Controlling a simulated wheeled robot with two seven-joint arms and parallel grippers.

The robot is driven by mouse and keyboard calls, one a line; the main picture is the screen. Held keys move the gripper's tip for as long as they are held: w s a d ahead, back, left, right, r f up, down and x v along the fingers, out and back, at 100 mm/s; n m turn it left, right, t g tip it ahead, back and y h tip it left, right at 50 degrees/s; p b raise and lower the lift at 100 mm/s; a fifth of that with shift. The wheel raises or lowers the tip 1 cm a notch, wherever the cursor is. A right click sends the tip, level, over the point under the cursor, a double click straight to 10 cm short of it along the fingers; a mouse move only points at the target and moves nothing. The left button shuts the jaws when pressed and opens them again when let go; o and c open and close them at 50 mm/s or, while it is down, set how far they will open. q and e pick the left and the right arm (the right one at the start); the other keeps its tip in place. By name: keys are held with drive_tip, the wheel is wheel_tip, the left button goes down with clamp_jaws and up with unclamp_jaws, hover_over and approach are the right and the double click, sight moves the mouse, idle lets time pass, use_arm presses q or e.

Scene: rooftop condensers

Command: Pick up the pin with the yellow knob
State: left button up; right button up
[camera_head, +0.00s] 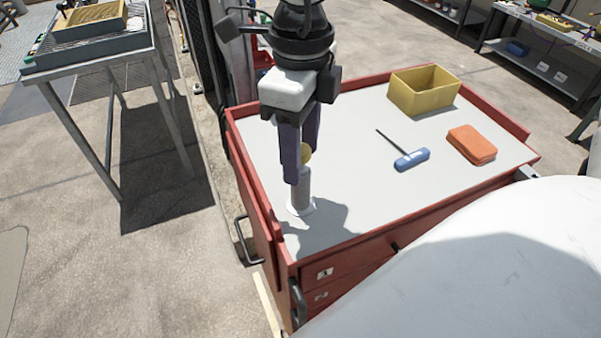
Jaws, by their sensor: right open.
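The pin's yellow knob (306,154) shows between the dark fingers of my right gripper (302,166). Below the knob is a grey cylindrical part (301,190), standing upright on a white round base (300,208) near the cart's left front corner. My right gripper points down from above and is open, with its fingers around the knob's level. The near finger hides part of the knob and the grey part. I cannot tell whether either finger touches the knob. My left gripper is not in view.
The red cart (262,190) has a pale top with a raised rim. The middle of the top is clear. A metal table (90,57) stands at the left.

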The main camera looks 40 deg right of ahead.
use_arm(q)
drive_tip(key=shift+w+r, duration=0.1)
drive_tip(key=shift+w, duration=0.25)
use_arm(e)
drive_tip(key=shift+f, duration=0.25)
clamp_jaws()
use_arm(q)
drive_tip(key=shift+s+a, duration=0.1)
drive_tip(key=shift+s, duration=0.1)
use_arm(e)
drive_tip(key=shift+r, duration=0.1)
